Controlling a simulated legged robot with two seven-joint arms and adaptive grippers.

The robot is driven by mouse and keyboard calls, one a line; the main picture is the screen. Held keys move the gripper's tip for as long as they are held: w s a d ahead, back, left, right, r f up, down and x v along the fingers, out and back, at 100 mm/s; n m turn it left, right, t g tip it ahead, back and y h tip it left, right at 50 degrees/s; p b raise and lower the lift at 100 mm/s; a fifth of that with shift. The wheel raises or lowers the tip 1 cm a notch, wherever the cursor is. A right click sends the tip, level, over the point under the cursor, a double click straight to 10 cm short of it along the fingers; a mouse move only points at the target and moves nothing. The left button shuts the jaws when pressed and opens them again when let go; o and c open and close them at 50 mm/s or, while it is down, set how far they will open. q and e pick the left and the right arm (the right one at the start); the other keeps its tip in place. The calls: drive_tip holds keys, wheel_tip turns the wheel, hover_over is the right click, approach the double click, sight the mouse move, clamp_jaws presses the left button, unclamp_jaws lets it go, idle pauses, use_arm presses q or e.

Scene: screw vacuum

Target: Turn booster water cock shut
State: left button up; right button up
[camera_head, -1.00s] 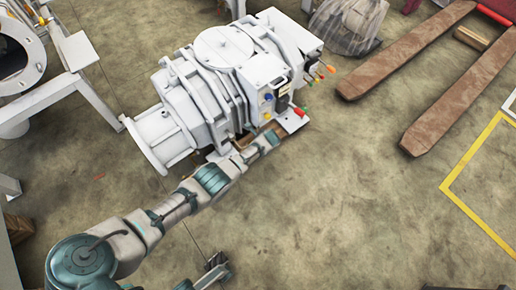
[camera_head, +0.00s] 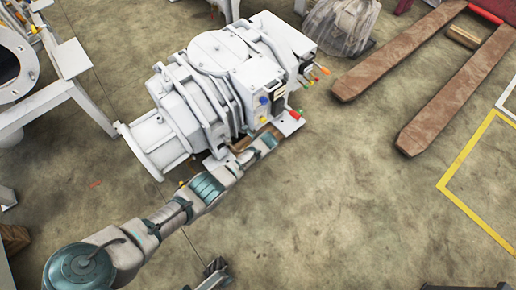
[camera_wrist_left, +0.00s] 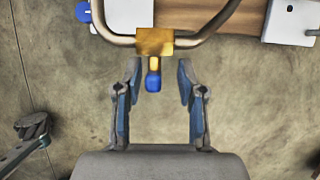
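The booster is the large white ribbed machine (camera_head: 215,85) in the head view. In the left wrist view, a brass cock body (camera_wrist_left: 154,41) sits on a curved metal pipe (camera_wrist_left: 205,36), with a blue handle (camera_wrist_left: 153,81) pointing down toward my gripper. My left gripper (camera_wrist_left: 157,75) is open, one finger on each side of the blue handle, with visible gaps to it. In the head view my left arm reaches to the booster's lower front edge, and its fingers are hard to make out. My right gripper (camera_head: 214,270) shows low in the head view, over the floor, its opening unclear.
Wood (camera_wrist_left: 190,17) lies under the booster. Other valves with red and orange handles (camera_head: 295,114) stick out at its right end. A pallet jack's brown forks (camera_head: 452,100) lie to the right, near a yellow floor line (camera_head: 462,155). The floor in front is clear.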

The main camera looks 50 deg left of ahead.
use_arm(q)
drive_tip(key=v, duration=1.1)
drive_tip(key=shift+f, duration=0.1)
